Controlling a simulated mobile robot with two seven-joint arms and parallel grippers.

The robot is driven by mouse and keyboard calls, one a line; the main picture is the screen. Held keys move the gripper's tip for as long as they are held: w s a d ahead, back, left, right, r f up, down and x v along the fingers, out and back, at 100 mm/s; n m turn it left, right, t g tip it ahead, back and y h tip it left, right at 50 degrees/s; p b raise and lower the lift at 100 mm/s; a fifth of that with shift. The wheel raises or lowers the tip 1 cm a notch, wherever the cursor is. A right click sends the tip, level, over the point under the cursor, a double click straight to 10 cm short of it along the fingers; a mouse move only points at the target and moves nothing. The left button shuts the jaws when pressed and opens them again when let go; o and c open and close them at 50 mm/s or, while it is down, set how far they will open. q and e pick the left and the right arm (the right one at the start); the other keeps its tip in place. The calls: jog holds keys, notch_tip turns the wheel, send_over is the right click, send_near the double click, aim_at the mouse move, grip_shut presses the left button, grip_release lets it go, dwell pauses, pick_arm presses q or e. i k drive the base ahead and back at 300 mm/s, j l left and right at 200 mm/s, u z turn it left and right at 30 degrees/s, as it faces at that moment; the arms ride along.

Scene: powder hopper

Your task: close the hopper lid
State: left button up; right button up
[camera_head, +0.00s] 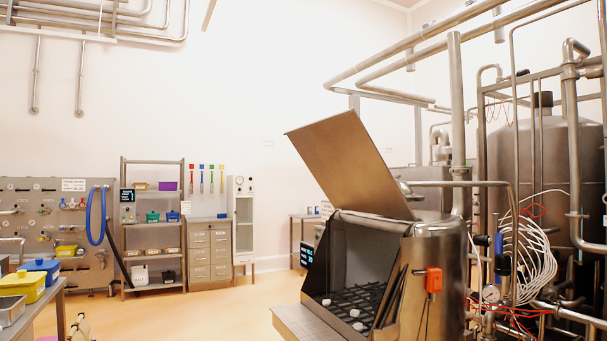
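The hopper (440,270) is a steel vessel with a boxy front opening, right of centre in the head view. Its lid (350,167) is a flat brownish metal panel. The lid stands raised and tilted above the opening, with its lower edge near the hopper's top. Inside the opening a dark grate (368,296) shows, with a few small pale lumps on it. A flat ledge (305,322) runs along the front of the opening. Neither of my grippers can be made out in this view.
An orange box (433,280) is on the hopper's side. Pipes, cables and a large tank (545,180) crowd the right. A table with a yellow bin (22,285) stands at lower left. The floor (200,310) between is largely clear. Shelves and drawers line the back wall.

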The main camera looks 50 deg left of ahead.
aim_at(338, 150)
jog(key=i+u, duration=0.1)
jog(key=u, duration=0.85)
jog(key=i+l+u, duration=0.1)
jog(key=u, duration=0.4)
jog(key=i+l+u, duration=0.25)
jog(key=u, duration=0.15)
jog(key=i+l+u, duration=0.15)
jog(key=l+u, duration=0.3)
jog(key=i+l+u, duration=0.15)
jog(key=l+u, duration=0.25)
jog(key=l, duration=0.5)
jog(key=l+u, duration=0.35)
jog(key=l, duration=0.55)
jog(key=l+u, duration=0.1)
jog(key=l, duration=2.55)
jog(key=u, duration=0.85)
